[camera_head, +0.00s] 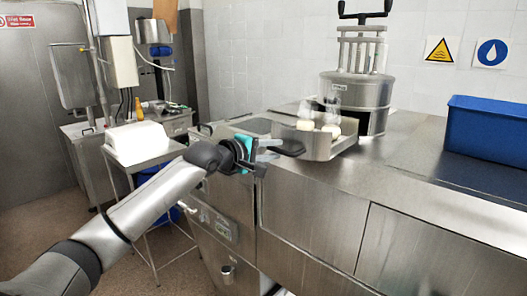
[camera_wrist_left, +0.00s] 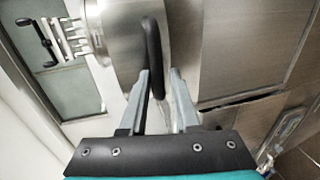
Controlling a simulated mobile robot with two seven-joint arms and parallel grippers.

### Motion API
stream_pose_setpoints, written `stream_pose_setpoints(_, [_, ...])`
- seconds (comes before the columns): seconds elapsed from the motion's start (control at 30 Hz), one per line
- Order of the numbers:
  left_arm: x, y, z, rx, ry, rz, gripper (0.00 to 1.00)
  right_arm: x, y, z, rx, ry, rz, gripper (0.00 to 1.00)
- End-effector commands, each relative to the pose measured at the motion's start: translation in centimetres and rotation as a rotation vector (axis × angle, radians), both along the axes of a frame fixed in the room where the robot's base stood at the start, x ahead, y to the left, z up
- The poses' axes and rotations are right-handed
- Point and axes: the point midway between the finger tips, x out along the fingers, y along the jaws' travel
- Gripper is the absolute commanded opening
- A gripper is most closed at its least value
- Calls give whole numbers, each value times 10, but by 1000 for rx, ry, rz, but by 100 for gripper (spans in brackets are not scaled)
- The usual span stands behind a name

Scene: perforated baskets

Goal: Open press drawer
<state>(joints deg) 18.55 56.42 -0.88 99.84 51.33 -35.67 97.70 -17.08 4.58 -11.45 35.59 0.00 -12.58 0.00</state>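The press (camera_head: 357,95) is a round steel drum with a black crank on top, standing on the steel counter. Its drawer (camera_head: 318,146) is a steel tray sticking out from the drum to the left, with pale pieces in it. The black drawer handle (camera_head: 288,148) is on the drawer's left end. My left gripper (camera_head: 268,149) is at this handle. A gap shows on the right, so the gripper looks open. My right gripper is out of view.
A blue bin (camera_head: 487,135) stands on the counter at the right. A white container (camera_head: 137,142) sits on a small stand at the left. The counter front (camera_head: 310,215) drops away below my left gripper. The counter's right front is clear.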

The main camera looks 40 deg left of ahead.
Motion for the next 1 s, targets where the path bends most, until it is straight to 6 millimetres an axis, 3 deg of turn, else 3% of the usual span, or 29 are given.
stream_pose_setpoints(0.17, [-11, 2, 1, 1, 1, 1, 30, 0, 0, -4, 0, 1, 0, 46])
stream_pose_setpoints(1.0, [-101, 8, 20, 0, 1, 0, 30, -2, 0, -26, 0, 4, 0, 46])
